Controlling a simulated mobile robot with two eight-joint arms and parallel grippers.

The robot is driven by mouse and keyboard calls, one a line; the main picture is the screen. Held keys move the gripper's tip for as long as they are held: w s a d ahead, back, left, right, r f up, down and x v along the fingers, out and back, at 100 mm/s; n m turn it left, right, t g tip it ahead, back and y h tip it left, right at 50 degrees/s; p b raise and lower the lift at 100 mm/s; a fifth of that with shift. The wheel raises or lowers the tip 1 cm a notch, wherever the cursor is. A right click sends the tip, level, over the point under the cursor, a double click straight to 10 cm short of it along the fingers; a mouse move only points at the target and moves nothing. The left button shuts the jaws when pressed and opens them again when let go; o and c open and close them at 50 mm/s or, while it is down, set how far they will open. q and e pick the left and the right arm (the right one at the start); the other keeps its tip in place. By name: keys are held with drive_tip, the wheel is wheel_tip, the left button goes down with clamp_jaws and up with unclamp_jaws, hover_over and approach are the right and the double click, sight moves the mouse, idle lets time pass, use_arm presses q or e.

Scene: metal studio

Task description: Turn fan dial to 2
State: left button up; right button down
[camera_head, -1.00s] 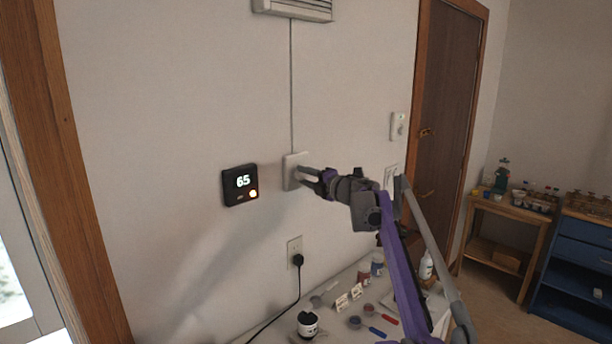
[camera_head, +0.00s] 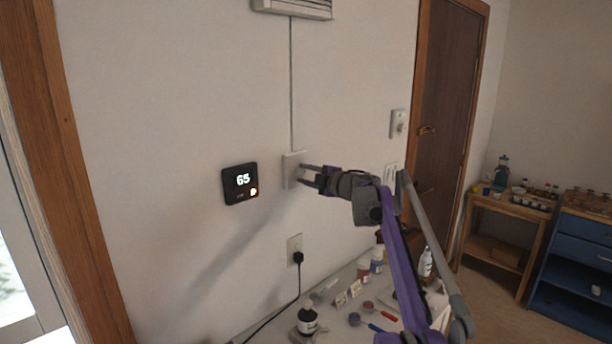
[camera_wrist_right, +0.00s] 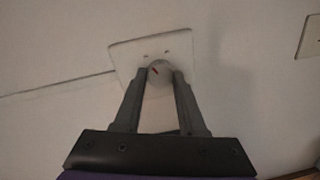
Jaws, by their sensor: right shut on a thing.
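The fan dial plate (camera_head: 291,171) is a white wall plate below a thin cord that runs up to a vent. My right gripper (camera_head: 304,175) reaches the plate from the right. In the wrist view, the fingertips of my right gripper (camera_wrist_right: 160,76) are closed on both sides of the dial. Numbers on the plate are too small to read. My left gripper is not in view.
A black thermostat (camera_head: 240,184) showing 65 is on the wall left of the plate. An outlet (camera_head: 294,246) with a black plug is below. A table with bottles (camera_head: 307,321) and jars stands underneath. Another wall control (camera_head: 398,123) is near the wooden door (camera_head: 446,110).

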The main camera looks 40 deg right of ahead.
drive_tip(key=shift+c, duration=2.4)
unclamp_jaws()
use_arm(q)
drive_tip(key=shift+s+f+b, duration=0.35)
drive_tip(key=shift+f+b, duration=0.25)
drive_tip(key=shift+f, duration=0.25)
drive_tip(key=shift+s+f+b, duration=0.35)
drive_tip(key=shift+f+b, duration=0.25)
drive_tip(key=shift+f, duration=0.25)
use_arm(e)
drive_tip(key=s, duration=1)
drive_tip(key=shift+s+d+r, duration=0.25)
drive_tip(key=shift+s+r, duration=0.15)
